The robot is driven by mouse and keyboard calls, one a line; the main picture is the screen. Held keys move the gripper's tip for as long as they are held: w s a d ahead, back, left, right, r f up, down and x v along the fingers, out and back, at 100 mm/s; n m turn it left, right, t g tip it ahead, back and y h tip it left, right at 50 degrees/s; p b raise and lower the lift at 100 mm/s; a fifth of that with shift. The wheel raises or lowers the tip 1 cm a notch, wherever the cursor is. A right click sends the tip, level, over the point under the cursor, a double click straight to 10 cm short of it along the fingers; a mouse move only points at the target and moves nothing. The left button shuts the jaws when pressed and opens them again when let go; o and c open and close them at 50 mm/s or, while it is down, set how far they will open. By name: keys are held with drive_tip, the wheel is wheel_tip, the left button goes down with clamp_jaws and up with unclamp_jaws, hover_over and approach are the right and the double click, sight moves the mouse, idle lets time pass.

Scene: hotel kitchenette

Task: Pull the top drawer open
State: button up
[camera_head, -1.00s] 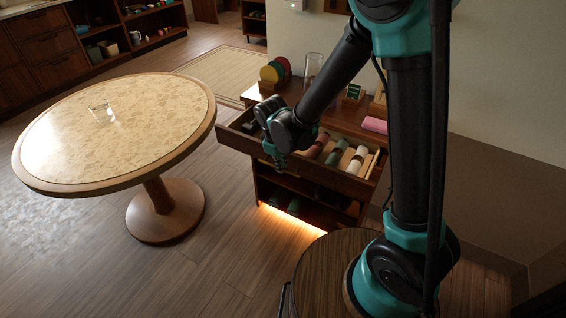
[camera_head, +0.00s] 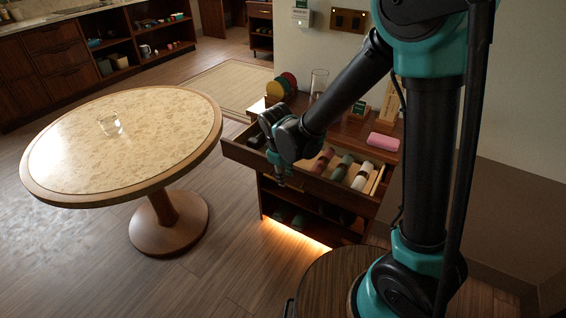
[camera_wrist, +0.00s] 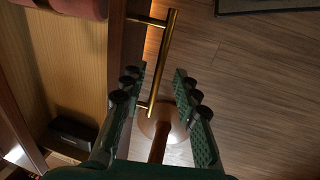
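The top drawer (camera_head: 335,190) of the wooden cabinet stands well open, showing rolled cloths and compartments inside. My gripper (camera_head: 281,182) hangs at the drawer's front, left of its middle. In the wrist view, a brass bar handle (camera_wrist: 168,45) sticks out from the dark drawer front (camera_wrist: 127,50). My gripper's two fingers (camera_wrist: 158,85) are spread apart, with the near end of the handle between them. There is a visible gap to the right finger; whether the left finger touches the bar is unclear. In the head view my wrist hides the handle.
A round table (camera_head: 70,195) with a glass (camera_head: 109,124) on it stands to the left. The cabinet top (camera_head: 345,128) holds coloured discs (camera_head: 281,86), a clear cylinder (camera_head: 318,84) and a pink item (camera_head: 383,141). Open shelves are below the drawer. The floor (camera_head: 225,265) in front is clear.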

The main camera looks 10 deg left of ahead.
wheel_tip(320, 180, up, 9)
drive_tip(key=s, duration=0.1)
drive_tip(key=shift+s+a+r, duration=0.15)
drive_tip(key=shift+s+a, duration=0.2)
drive_tip(key=shift+s, duration=0.05)
